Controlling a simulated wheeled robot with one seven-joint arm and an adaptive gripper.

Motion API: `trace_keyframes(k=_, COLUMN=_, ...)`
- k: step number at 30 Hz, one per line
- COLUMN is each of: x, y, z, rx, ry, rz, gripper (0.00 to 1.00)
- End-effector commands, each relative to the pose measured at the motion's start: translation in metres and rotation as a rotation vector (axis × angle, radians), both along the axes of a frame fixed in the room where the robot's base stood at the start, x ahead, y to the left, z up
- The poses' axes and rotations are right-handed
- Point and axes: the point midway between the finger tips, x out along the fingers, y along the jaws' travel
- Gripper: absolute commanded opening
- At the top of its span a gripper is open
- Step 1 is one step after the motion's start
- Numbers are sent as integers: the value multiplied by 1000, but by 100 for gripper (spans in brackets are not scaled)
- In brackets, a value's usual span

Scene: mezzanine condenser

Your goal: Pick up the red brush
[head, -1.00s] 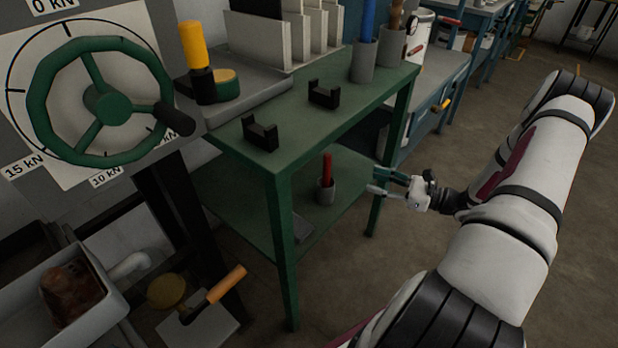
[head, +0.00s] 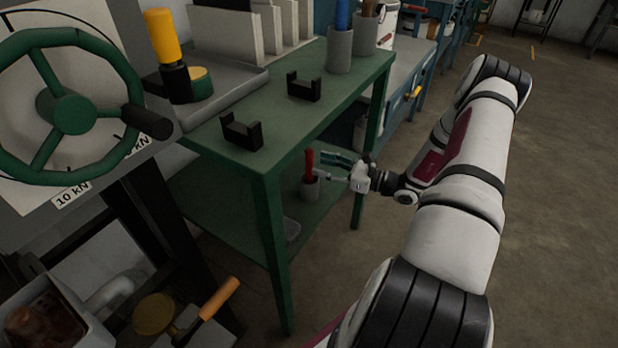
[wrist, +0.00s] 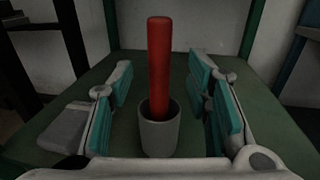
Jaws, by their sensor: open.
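The red brush (head: 310,165) stands upright in a small grey cup (head: 310,188) on the lower shelf of the green table. In the wrist view the red brush (wrist: 159,65) shows as a plain red rod rising from the grey cup (wrist: 160,133); its lower end is hidden inside. My gripper (head: 335,167) is at the shelf, just right of the brush in the head view. In the wrist view my gripper (wrist: 168,95) is open, with a teal-padded finger on each side of the brush and cup. I see gaps between the pads and the brush.
The green table top (head: 270,110) lies above the lower shelf (head: 215,210), and a front leg (head: 275,240) stands left of the cup. A grey item lies on the shelf near that leg. Black brackets (head: 304,87) and a grey pot (head: 340,50) stand on top.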

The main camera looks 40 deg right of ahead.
Motion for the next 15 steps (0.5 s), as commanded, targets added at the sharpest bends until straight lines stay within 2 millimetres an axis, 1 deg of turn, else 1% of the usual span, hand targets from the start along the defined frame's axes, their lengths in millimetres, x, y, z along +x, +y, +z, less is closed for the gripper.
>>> trace_keyframes(k=5, x=15, y=9, z=-3, rx=0, ry=-1, rz=2, gripper=45)
trace_keyframes(k=10, x=36, y=21, z=-5, rx=0, ry=-1, rz=3, gripper=45)
trace_keyframes(k=12, x=42, y=24, z=-5, rx=0, ry=-1, rz=2, gripper=45)
trace_keyframes(k=15, x=44, y=25, z=-4, rx=0, ry=0, rz=1, gripper=45)
